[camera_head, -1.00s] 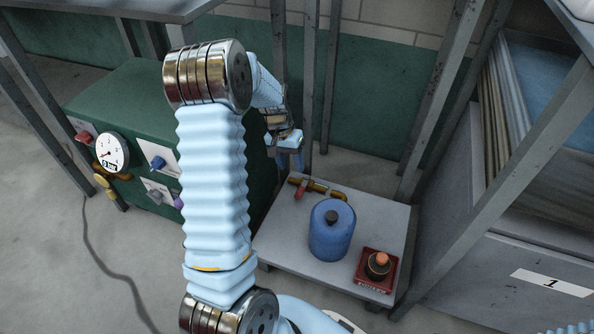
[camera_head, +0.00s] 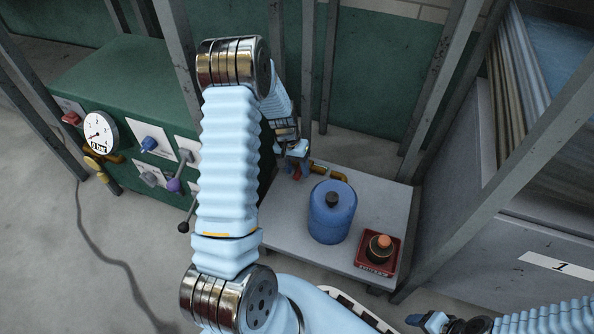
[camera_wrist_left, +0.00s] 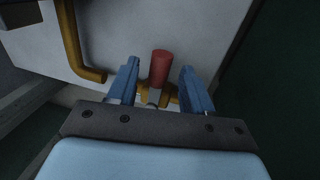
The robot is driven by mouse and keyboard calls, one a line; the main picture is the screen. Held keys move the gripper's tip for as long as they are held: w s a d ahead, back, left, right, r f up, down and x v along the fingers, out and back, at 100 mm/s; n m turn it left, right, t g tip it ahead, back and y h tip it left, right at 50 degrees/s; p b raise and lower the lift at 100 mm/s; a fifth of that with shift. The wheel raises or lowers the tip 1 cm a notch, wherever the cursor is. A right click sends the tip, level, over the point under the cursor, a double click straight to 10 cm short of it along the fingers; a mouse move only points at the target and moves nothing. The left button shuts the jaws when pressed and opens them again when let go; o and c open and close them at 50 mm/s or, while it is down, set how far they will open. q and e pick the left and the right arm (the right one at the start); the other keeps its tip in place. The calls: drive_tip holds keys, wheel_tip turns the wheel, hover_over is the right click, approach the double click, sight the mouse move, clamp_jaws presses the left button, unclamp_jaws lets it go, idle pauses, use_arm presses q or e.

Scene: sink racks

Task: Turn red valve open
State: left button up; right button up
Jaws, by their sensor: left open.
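The red valve handle (camera_wrist_left: 160,68) stands on a brass pipe fitting, between the two blue fingers of my left gripper (camera_wrist_left: 158,82) in the left wrist view. The fingers are apart, with a gap on each side of the handle. In the head view my left gripper (camera_head: 296,166) is over the valve at the back left of the low grey table, and the red handle (camera_head: 296,174) is mostly hidden by it. The brass pipe (camera_head: 330,173) shows to its right. My right gripper (camera_head: 432,321) is low at the bottom right; its fingers are too unclear to read.
A blue canister (camera_head: 332,222) stands on the low table (camera_head: 385,205) close to the valve. A red box with a round button (camera_head: 378,252) is at the front right. A green machine with a gauge (camera_head: 100,132) and knobs is left. Metal posts (camera_head: 327,70) rise behind the table.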

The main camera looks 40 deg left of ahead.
use_arm(q)
drive_tip(key=shift+d+f, duration=0.1)
drive_tip(key=shift+f, duration=0.25)
clamp_jaws()
